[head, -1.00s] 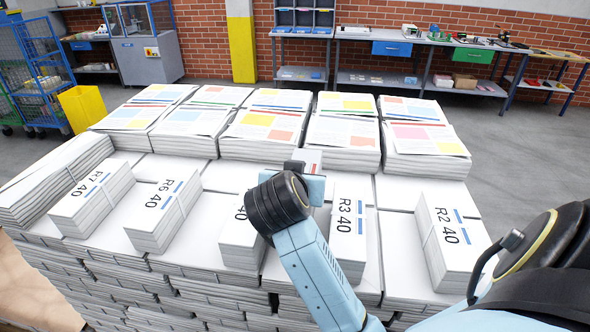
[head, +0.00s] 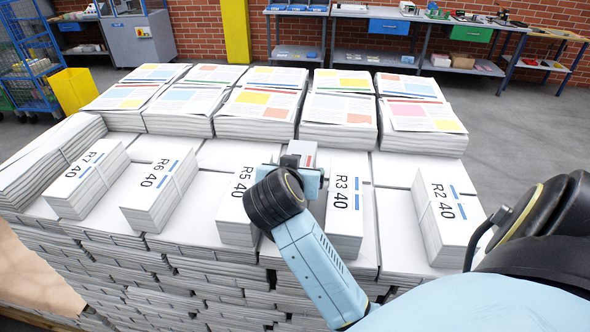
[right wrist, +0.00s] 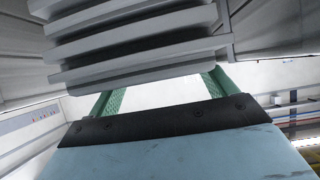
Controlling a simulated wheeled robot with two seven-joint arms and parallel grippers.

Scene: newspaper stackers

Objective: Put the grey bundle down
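In the right wrist view a grey layered bundle (right wrist: 140,50) of folded papers, with a narrow strap near its right edge, fills the upper middle. My right gripper (right wrist: 160,92) has two green fingers set apart; the bundle covers their ends, so I cannot tell if they clamp it. In the head view my right arm reaches down between the bundle marked R5 40 (head: 238,215) and the one marked R3 40 (head: 345,215). My wrist hides the fingers and whatever is between them there. My left gripper is not in view.
More strapped bundles, R7 40 (head: 88,180), R6 40 (head: 160,190) and R2 40 (head: 447,220), lie along the front of the white paper stack (head: 215,236). A back row of colour-printed piles (head: 258,110) stands behind. A yellow bin (head: 80,95) is at the far left.

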